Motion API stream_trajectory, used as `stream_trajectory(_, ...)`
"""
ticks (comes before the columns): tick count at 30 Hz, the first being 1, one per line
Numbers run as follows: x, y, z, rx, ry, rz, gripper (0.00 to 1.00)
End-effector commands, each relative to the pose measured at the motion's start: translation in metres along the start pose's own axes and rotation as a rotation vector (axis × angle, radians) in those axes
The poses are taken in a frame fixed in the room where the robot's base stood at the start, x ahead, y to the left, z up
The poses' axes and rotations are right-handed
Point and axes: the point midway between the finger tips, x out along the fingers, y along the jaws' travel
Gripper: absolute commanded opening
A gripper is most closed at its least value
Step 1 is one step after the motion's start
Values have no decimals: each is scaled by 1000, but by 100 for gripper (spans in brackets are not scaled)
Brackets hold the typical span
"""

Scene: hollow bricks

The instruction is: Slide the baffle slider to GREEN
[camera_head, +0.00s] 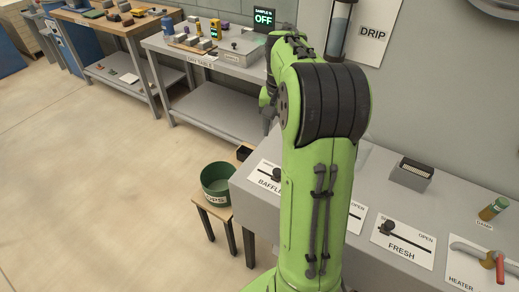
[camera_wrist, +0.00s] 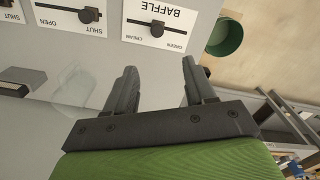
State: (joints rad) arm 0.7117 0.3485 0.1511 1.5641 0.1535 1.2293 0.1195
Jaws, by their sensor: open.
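The baffle slider's black knob (camera_wrist: 157,28) sits near the middle of its slot on the white BAFFLE plate (camera_wrist: 138,10), upside down in the wrist view. The GREEN label is at the slot's right end there, the CREAM label left of it. My gripper (camera_wrist: 160,72) is open and empty, its fingers pointing toward the plate and apart from the knob.
A green bucket (camera_head: 216,184) stands on a stool beside the bench's left end and shows in the wrist view (camera_wrist: 225,38). Other sliders, including FRESH (camera_head: 402,243), a dark block (camera_head: 411,175) and a heater lever (camera_head: 478,252) lie along the bench (camera_head: 455,205).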

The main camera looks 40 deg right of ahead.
Motion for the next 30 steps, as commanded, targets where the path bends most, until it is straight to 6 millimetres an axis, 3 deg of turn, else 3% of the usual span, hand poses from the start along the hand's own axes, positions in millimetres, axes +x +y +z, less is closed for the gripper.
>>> stream_trajectory(5, 21, 1, 0, 4, -4, 1, 55)
stream_trajectory(15, 108, 1, 0, 3, -5, 0, 55)
stream_trajectory(21, 147, 1, 0, 2, -2, 0, 55)
stream_trajectory(30, 158, 1, 0, 2, 1, 0, 55)
